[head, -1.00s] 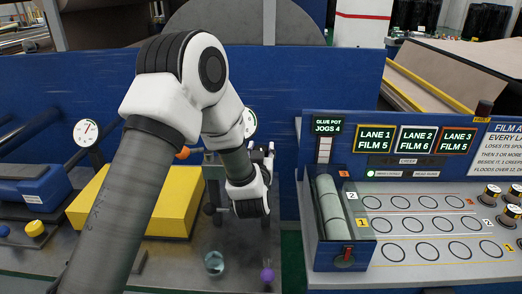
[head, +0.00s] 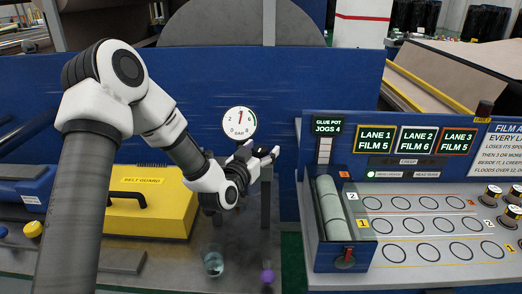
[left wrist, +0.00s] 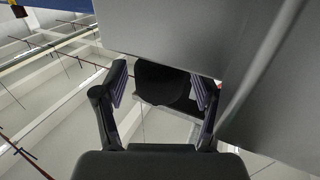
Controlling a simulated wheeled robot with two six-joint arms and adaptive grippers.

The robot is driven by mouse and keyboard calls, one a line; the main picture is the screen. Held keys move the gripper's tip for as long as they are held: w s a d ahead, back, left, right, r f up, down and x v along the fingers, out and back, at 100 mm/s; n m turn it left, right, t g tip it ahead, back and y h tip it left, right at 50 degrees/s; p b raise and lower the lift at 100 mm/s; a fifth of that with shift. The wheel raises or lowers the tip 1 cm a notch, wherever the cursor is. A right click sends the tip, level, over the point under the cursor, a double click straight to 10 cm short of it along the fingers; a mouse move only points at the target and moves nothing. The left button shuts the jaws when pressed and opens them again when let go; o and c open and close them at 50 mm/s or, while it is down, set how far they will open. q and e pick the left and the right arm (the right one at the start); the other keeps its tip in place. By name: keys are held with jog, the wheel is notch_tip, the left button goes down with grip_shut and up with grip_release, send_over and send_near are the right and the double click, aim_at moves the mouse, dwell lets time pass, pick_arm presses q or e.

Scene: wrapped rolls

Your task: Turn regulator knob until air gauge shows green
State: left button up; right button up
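The white round air gauge (head: 239,123) faces me in the head view, with a 0 at lower left, a 6 at right and BAR below. Its needle points roughly straight up; a small green mark shows near its right rim, and the needle looks left of it. My left gripper (head: 264,156) is just below and right of the gauge. In the left wrist view my left gripper (left wrist: 161,92) has its fingers apart, with a dark rounded part (left wrist: 160,80) between them, possibly the regulator knob. Gaps show on both sides. The knob is not clear in the head view. My right gripper is out of view.
A yellow belt guard (head: 150,205) with a black handle stands left of my left gripper. A blue glue-pot console (head: 340,255) stands at right. A purple-topped post (head: 267,276) and a glass-like cup (head: 213,264) are low in front.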

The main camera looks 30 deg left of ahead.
pick_arm(q)
jog(key=s+d, duration=0.1)
jog(key=s, duration=1.1)
jog(key=shift+d, duration=0.2)
jog(key=shift+w, duration=0.1)
